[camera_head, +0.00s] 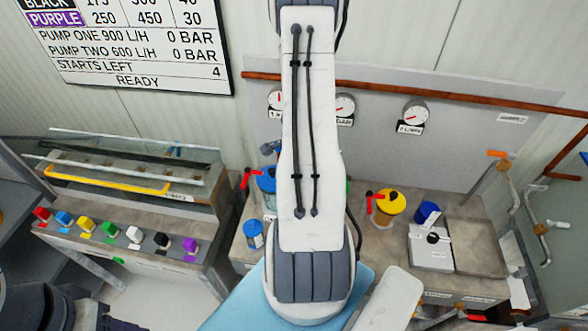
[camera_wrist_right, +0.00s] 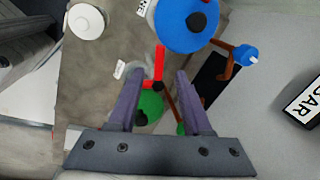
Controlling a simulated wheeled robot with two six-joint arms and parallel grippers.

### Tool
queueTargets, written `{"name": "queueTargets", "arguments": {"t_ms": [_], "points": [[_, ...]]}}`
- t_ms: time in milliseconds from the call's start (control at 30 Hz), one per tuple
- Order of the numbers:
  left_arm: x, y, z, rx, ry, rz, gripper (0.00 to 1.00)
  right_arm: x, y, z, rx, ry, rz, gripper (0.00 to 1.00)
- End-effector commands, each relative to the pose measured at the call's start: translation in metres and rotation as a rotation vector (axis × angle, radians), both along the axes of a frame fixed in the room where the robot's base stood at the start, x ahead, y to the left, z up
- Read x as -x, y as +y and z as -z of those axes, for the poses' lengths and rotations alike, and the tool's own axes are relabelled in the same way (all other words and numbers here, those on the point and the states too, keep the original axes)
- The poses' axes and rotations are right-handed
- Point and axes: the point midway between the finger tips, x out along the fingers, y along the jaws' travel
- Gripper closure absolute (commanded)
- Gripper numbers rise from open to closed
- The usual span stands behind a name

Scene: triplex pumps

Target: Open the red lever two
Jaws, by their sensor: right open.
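In the right wrist view a red lever (camera_wrist_right: 160,62) shows between and just beyond the two fingertips of my right gripper (camera_wrist_right: 161,80). The gripper is open, and I cannot tell whether a finger touches the lever. The lever sits between a blue round pump head (camera_wrist_right: 182,36) and a green one (camera_wrist_right: 150,104), partly covered by the fingers. In the head view this lever and my right gripper are hidden behind my arm. Two other red levers show there, one by the blue pump (camera_head: 248,178) and one by the yellow pump (camera_head: 372,204). My left gripper is not in view.
Gauges (camera_head: 413,115) hang on the back panel, under a copper pipe (camera_head: 440,96). A grey box with a black knob (camera_head: 431,250) stands at the right. A panel with several coloured knobs (camera_head: 110,235) is at the left. A white round lid (camera_wrist_right: 86,21) shows in the wrist view.

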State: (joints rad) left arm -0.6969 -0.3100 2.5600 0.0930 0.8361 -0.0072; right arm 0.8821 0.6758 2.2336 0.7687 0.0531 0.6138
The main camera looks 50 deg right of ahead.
Motion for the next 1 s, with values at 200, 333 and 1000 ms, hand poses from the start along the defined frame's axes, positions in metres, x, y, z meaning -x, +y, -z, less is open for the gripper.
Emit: {"name": "queueTargets", "arguments": {"t_ms": [200, 333, 1000], "points": [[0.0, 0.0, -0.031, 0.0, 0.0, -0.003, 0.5, 0.005, 0.004, -0.039, 0.0, 0.0, -0.001, 0.51], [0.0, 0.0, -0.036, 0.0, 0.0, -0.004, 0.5, 0.007, 0.005, -0.046, 0.0, 0.0, 0.001, 0.51], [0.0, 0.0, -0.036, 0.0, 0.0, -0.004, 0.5, 0.007, 0.006, -0.047, 0.0, 0.0, -0.001, 0.51]]}}
